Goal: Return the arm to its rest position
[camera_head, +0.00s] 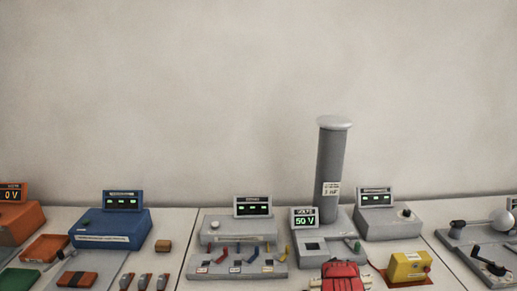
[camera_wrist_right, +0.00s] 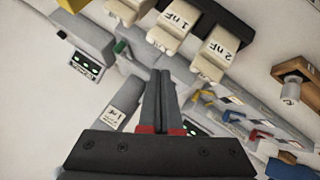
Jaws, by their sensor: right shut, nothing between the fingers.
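My right gripper (camera_wrist_right: 160,72) shows in the right wrist view, with its two dark grey fingers side by side and red patches at their bases. It is shut, and nothing shows between the fingers. The fingertips point toward cream blocks marked "1 nF" (camera_wrist_right: 172,32) and "2 nF" (camera_wrist_right: 217,52); I cannot tell the gap in depth. My left gripper is in neither view.
A tall grey column (camera_head: 330,165) stands on the bench beside a "50 V" display (camera_head: 304,219). A panel of coloured levers (camera_head: 236,266), a blue box (camera_head: 112,229), a yellow box (camera_head: 408,267) and a red object (camera_head: 342,277) crowd the bench. Above it is bare wall.

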